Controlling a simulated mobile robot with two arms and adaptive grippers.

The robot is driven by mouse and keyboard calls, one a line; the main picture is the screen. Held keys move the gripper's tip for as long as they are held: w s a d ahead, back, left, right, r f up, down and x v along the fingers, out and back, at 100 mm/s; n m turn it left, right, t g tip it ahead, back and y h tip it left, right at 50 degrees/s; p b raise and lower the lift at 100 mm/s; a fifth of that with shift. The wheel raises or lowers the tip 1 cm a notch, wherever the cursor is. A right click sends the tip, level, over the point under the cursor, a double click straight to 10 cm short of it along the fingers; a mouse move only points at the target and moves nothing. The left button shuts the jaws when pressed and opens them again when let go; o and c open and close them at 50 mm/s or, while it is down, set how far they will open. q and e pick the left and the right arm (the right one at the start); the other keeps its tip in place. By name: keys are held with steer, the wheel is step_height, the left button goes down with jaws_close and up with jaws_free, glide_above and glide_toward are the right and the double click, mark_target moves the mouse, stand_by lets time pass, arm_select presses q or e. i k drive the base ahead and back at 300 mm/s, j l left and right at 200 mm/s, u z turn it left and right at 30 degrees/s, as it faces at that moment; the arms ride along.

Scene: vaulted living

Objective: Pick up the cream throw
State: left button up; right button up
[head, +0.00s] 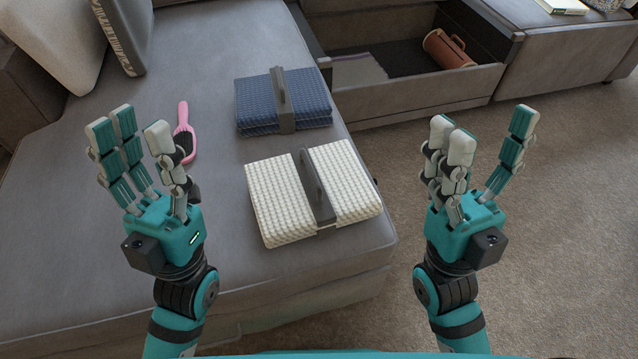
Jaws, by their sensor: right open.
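The cream throw (272,205) is a folded, chunky-knit bundle with a dark grey band and a raised handle around its middle. It lies on the grey sofa seat (215,60), near the seat's front corner. My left gripper (140,135) is open and empty, left of the throw and apart from it. My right gripper (488,135) is open and empty, right of the throw, in front of the carpeted floor in the picture. Neither gripper touches the throw.
A folded blue throw (255,103) with a similar handle lies just behind the cream one. A pink hairbrush (183,118) lies behind my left gripper. Cushions (60,40) stand at the back left. An open storage compartment (400,75) holds a brown cylindrical case (447,50). Carpet (560,220) at right is clear.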

mark_target(302, 193)
steer(key=j+z, duration=0.3)
steer(key=z, duration=0.2)
steer(key=k+j+z, duration=0.2)
steer(key=z, duration=0.3)
steer(key=k+j+z, duration=0.2)
steer(key=z, duration=0.3)
steer(key=j, duration=0.1)
